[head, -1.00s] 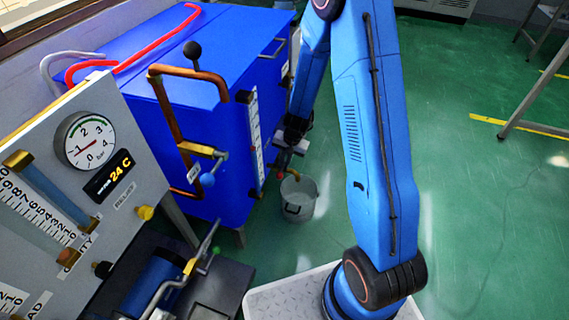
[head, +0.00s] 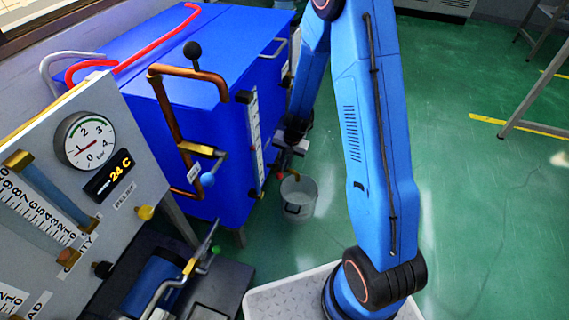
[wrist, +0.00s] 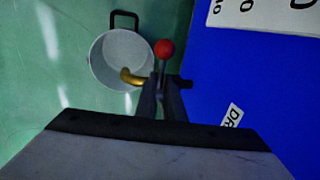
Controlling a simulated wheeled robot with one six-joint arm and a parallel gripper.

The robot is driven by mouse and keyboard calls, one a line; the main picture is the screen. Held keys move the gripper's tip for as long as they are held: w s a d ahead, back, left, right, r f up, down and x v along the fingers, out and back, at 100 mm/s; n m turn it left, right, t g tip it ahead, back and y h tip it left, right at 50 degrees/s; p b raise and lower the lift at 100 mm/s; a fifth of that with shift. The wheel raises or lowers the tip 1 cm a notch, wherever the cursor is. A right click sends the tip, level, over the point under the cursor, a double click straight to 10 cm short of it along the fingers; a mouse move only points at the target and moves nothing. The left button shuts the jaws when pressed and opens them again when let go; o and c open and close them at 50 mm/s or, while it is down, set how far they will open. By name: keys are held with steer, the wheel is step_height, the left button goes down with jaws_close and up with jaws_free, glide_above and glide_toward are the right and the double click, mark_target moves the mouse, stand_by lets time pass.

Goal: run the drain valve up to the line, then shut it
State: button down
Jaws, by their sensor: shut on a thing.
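The drain valve is low on the blue tank (head: 215,125). In the wrist view its lever ends in a red ball (wrist: 164,48), and a brass spout (wrist: 131,77) points over a grey bucket (wrist: 112,66). My gripper (wrist: 162,98) is shut on the lever, below the red ball in the picture; its fingers hide much of the lever and valve body. In the head view my gripper (head: 291,146) is at the tank's right side, above the bucket (head: 299,199). The upright white scale (head: 256,135) is on the tank front; its level is too small to read.
A copper pipe (head: 165,110) with a blue-knobbed valve (head: 208,180) is on the tank front. A gauge panel (head: 140,170) stands at the left, with a blue motor-like unit (head: 160,283) below. Green floor (head: 470,200) is clear at the right.

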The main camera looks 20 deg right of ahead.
steer(key=shift+w+d+r+m+g+y, duration=0.15)
steer(key=shift+w+d+g+y, duration=0.1)
steer(key=shift+g+y, duration=0.4)
steer(key=shift+w+d+r+m+g+y, duration=0.15)
steer(key=shift+w+g+y, duration=0.1)
steer(key=shift+g+y, duration=0.4)
steer(key=shift+w+d+r+g+y, duration=0.15)
steer(key=shift+w+d+g+y, duration=0.2)
steer(key=shift+g, duration=0.55)
steer(key=shift+a, duration=0.15)
steer(key=c, duration=1.9)
jaws_free()
steer(key=shift+o, duration=0.2)
steer(key=v, duration=0.7)
steer(key=shift+d+r, duration=0.2)
